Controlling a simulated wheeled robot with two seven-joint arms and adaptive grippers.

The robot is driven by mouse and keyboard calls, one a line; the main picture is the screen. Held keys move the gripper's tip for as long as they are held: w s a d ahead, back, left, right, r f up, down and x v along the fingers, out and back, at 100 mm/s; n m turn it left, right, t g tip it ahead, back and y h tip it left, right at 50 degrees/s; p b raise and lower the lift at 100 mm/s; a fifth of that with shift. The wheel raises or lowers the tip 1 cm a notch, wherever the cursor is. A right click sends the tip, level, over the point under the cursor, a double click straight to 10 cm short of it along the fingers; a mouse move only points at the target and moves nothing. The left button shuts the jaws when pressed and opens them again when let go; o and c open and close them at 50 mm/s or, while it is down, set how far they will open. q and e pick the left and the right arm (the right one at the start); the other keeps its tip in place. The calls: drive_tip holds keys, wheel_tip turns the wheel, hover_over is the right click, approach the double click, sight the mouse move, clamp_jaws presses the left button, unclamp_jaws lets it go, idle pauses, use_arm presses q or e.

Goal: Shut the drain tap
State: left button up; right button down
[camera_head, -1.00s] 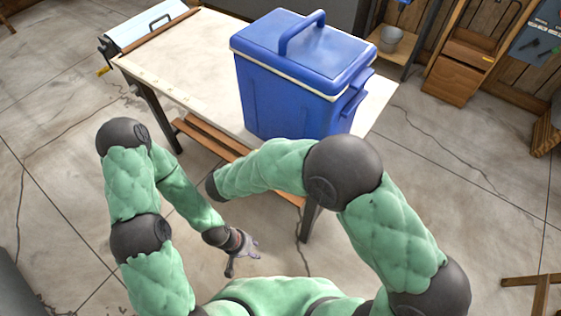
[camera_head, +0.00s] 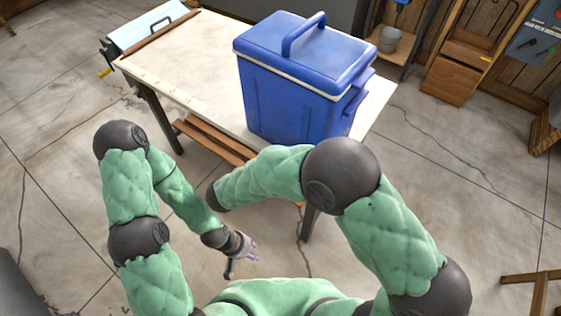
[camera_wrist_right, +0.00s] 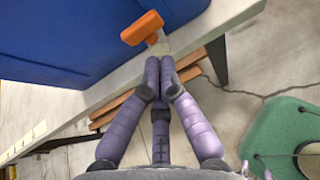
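The blue cooler (camera_head: 300,100) stands on a table with its lid on. The drain tap (camera_wrist_right: 142,28) shows in the right wrist view as an orange handle on a short pale stem, low on the cooler's blue wall. My right gripper (camera_wrist_right: 160,62) has its purple fingertips together just below the stem, with nothing visible between them; whether they touch the tap I cannot tell. The right gripper is hidden in the head view. My left gripper (camera_head: 243,258) hangs empty in front of the table, its fingers spread apart.
The pale tabletop (camera_head: 185,60) is clear left of the cooler. Wooden slats (camera_head: 215,140) run below its front edge. A green padded seat-like thing (camera_wrist_right: 295,140) shows low right in the wrist view.

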drive_tip(key=p+v, duration=0.5)
drive_tip(key=v, duration=0.6)
drive_tip(key=shift+s+f+p, duration=0.2)
drive_tip(key=shift+f+p, duration=0.05)
drive_tip(key=shift+p, duration=0.05)
drive_tip(key=shift+f, duration=0.1)
